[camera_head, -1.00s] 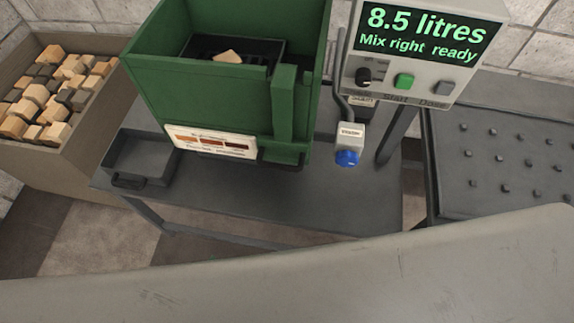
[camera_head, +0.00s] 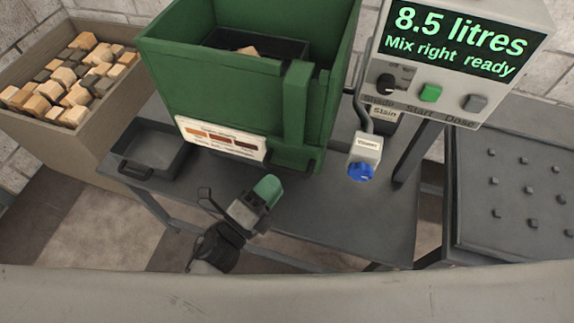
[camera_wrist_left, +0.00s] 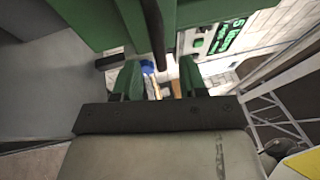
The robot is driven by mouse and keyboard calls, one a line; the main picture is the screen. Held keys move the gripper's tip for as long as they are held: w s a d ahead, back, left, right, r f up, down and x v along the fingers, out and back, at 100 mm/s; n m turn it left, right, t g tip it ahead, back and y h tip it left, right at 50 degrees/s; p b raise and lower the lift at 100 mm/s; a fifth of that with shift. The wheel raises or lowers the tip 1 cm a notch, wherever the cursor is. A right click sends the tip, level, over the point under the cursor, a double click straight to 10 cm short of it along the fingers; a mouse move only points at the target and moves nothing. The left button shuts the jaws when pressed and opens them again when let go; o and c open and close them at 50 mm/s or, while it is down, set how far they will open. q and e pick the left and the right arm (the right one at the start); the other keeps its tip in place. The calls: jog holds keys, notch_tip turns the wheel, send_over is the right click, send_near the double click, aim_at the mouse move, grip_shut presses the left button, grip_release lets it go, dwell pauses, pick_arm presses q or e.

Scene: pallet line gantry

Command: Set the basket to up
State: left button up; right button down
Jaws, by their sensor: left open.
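The dark basket (camera_head: 262,42) sits inside the green tank (camera_head: 215,95), with a wooden block in it; its lower part is hidden by the tank wall. A green upright housing (camera_head: 296,108) stands on the tank's front right, with a dark lever end (camera_head: 308,168) at its foot. My left gripper (camera_head: 267,188) is in front of and below the tank, over the grey table. In the left wrist view my left gripper (camera_wrist_left: 160,78) is open, its green fingers apart, with a dark bar (camera_wrist_left: 153,25) ahead between them. I cannot tell whether they touch it. My right gripper is not in view.
A control box (camera_head: 450,60) reads "8.5 litres, Mix right ready". A blue knob (camera_head: 361,172) hangs right of the tank. A grey tray (camera_head: 150,150) sits on the table's left. A crate of blocks (camera_head: 120,115) stands far left, a studded table (camera_head: 520,220) right.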

aim_at(286, 169)
pick_arm(q)
jog(key=x, duration=0.5)
jog(key=shift+w+p, duration=0.1)
jog(key=shift+p, duration=0.3)
grip_shut()
